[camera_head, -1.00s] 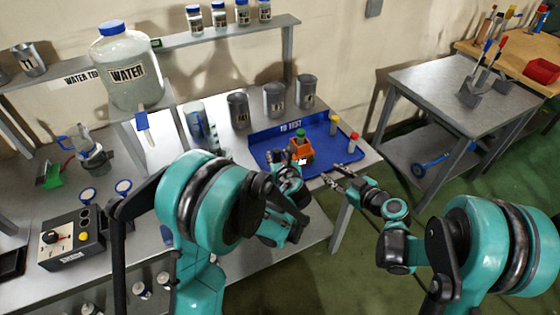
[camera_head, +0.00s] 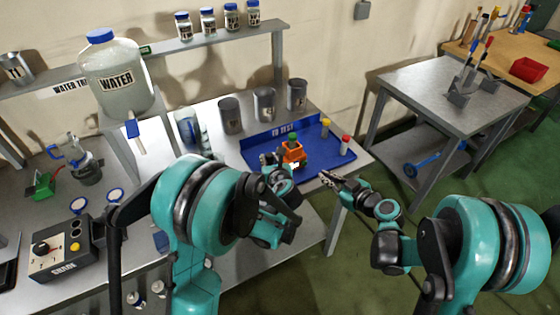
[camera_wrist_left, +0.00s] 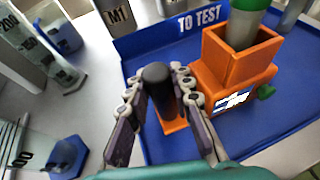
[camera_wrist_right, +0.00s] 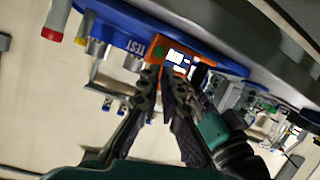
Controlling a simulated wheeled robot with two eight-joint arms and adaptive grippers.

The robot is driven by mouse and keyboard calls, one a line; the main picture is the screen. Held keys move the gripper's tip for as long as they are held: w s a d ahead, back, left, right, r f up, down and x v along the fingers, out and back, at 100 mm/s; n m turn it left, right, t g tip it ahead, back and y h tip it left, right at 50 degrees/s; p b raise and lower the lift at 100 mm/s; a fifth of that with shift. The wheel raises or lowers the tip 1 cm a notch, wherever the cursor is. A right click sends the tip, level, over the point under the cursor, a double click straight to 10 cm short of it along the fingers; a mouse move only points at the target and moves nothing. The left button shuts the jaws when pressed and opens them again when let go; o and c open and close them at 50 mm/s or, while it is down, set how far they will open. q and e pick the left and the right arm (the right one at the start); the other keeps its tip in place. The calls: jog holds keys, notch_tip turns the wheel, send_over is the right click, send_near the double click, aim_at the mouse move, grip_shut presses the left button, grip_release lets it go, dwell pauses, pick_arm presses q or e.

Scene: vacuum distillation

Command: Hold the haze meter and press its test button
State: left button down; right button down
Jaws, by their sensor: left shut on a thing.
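The orange haze meter (camera_head: 293,156) is at the blue "TO TEST" tray (camera_head: 318,134). In the left wrist view it (camera_wrist_left: 235,80) shows a square socket with a green-capped vial (camera_wrist_left: 246,22), a lit display and a green button (camera_wrist_left: 266,92) on its side. My left gripper (camera_wrist_left: 158,82) is shut on the meter's dark upright handle (camera_wrist_left: 157,88). I cannot tell whether the base touches the tray. My right gripper (camera_head: 326,180) is near the tray's front edge, apart from the meter. In the right wrist view its fingertips (camera_wrist_right: 160,78) show a narrow, empty gap, pointing toward the meter (camera_wrist_right: 172,62).
Yellow-capped (camera_head: 325,127) and red-capped (camera_head: 345,144) vials stand at the tray's right side. Metal cups (camera_head: 265,104) stand behind it. A grey cart (camera_head: 440,90) stands to the right, with open floor between.

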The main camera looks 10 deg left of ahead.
jog(key=s+n, duration=0.1)
jog(key=n, duration=1)
jog(key=s+d+r+n+h, duration=0.1)
jog(key=n, duration=0.9)
jog(key=s+d+r+n+g+h, duration=0.1)
jog(key=s+n, duration=0.1)
jog(key=n, duration=0.9)
jog(key=shift+d+r+n, duration=0.15)
jog(key=shift+d+n, duration=0.05)
jog(key=shift+n, duration=0.1)
